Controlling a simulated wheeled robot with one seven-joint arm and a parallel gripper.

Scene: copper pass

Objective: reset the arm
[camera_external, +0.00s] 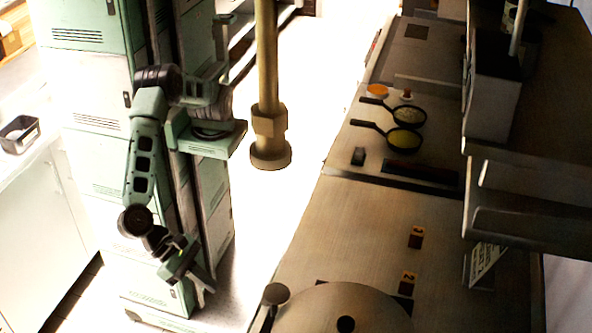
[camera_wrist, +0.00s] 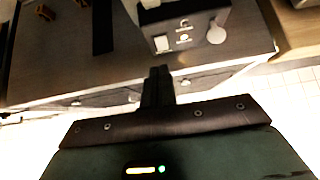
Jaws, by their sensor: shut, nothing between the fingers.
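My gripper (camera_external: 205,289) hangs low at the left in the external view, with the arm bent downward beside my green column. In the wrist view my gripper (camera_wrist: 160,72) shows its dark fingers together, with nothing between them. Its fingertips appear in front of the edge of a metal counter (camera_wrist: 70,97). I see no contact between the fingers and the counter, though the distance is hard to judge.
The long metal counter (camera_external: 350,230) runs along the right, bearing two dark pans (camera_external: 404,140) and small numbered blocks (camera_external: 416,237). A shelf unit (camera_external: 535,150) stands above it. A tan pole (camera_external: 267,60) hangs midway. Bright floor (camera_external: 300,90) lies open between.

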